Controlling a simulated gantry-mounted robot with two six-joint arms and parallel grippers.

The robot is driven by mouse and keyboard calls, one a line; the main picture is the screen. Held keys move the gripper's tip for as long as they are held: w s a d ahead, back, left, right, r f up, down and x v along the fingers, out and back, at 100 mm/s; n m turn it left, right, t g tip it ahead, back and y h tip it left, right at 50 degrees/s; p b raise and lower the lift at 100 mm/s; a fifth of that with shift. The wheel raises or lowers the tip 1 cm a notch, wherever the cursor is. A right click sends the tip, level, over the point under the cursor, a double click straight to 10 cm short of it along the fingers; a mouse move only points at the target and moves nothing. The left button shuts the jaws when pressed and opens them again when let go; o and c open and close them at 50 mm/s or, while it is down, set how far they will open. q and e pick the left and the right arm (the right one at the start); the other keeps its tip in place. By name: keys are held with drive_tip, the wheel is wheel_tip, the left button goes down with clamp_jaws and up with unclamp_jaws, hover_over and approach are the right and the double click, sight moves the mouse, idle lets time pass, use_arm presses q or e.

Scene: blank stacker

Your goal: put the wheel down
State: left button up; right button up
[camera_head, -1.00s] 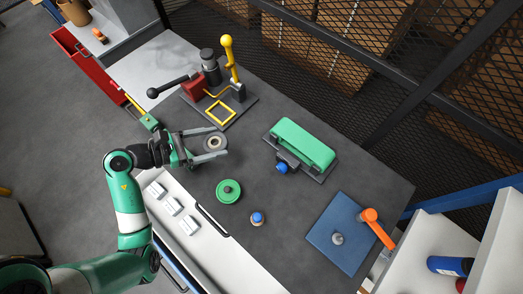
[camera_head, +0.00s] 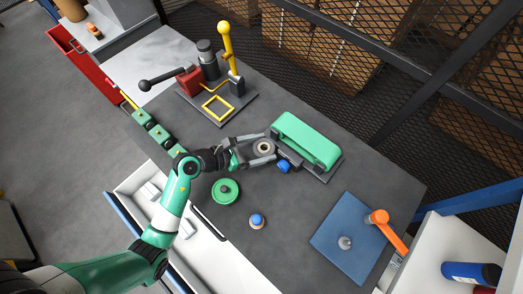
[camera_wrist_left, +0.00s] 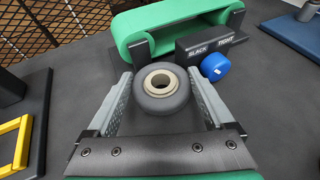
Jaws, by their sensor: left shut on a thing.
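The wheel (camera_head: 264,147) is a small grey ring with a beige hub. My left gripper (camera_head: 268,149) is shut on it, one finger on each side. In the left wrist view the wheel (camera_wrist_left: 163,101) sits between the two grey fingers (camera_wrist_left: 160,75). It is beside the near side of the green belt unit (camera_head: 303,142), close to its dark block marked SLACK and TIGHT (camera_wrist_left: 208,45) and blue knob (camera_wrist_left: 215,67). I cannot tell whether the wheel touches the table or the block. My right gripper is not in view.
A green disc with a knob (camera_head: 226,191) and a blue button (camera_head: 257,221) lie nearer me. A blue plate (camera_head: 345,240) with a grey peg is at right, by an orange handle (camera_head: 379,217). A press with a yellow frame (camera_head: 217,109) stands at the back left. Green blocks (camera_head: 159,133) line the left edge.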

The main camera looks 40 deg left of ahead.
use_arm(q)
wheel_tip(320, 180, down, 2)
drive_tip(key=shift+f, duration=0.1)
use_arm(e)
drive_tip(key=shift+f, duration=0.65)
use_arm(q)
drive_tip(key=o, duration=1.1)
drive_tip(key=shift+o, duration=0.2)
